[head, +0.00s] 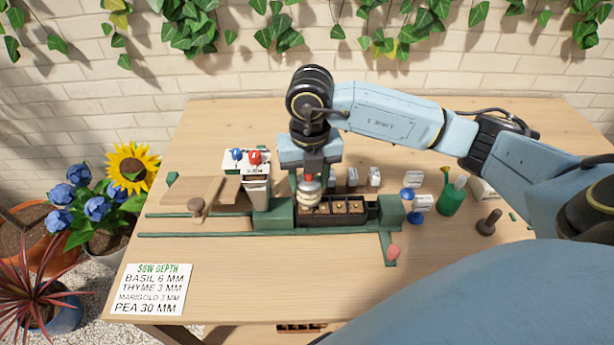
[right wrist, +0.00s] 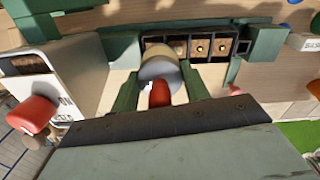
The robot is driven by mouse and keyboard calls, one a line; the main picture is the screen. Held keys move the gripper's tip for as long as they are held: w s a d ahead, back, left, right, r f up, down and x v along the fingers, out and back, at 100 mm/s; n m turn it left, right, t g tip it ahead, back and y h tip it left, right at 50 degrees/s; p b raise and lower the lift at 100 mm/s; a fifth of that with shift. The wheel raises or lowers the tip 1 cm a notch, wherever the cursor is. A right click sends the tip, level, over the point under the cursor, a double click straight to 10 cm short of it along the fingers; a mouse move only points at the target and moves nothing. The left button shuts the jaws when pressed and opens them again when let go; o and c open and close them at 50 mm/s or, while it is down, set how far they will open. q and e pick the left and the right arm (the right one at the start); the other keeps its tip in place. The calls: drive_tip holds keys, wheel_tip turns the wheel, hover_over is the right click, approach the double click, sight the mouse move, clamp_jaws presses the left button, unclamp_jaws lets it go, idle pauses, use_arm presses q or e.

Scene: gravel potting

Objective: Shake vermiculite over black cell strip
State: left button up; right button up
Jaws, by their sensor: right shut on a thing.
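The black cell strip (head: 362,218) lies in a green holder in the middle of the table, with several square cells in a row. Small yellowish bits show in some cells; the strip also shows in the right wrist view (right wrist: 217,57). My right gripper (head: 309,180) points down, shut on a small shaker (head: 312,197) with a pale body and a red part. In the right wrist view the shaker (right wrist: 160,72) sits between the green fingers, over the strip's left end and hiding the cells there. I cannot see any grains falling. My left gripper is not in view.
A white box with blue and red knobs (head: 257,167) stands close left of the gripper. Right of the strip are a blue-topped object (head: 407,194), a green bottle (head: 451,198) and a dark dibber (head: 489,222). A sowing card (head: 150,290) lies front left; the front table is mostly clear.

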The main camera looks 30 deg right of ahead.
drive_tip(key=shift+w+a, duration=0.55)
drive_tip(key=shift+a, duration=0.3)
drive_tip(key=shift+s+d, duration=0.65)
drive_tip(key=shift+d, duration=0.35)
drive_tip(key=shift+w+a, duration=0.65)
drive_tip(key=shift+a, duration=0.35)
drive_tip(key=shift+s+d, duration=0.35)
drive_tip(key=shift+d, duration=0.2)
drive_tip(key=shift+s+d, duration=0.3)
drive_tip(key=shift+d, duration=0.2)
drive_tip(key=shift+a, duration=0.1)
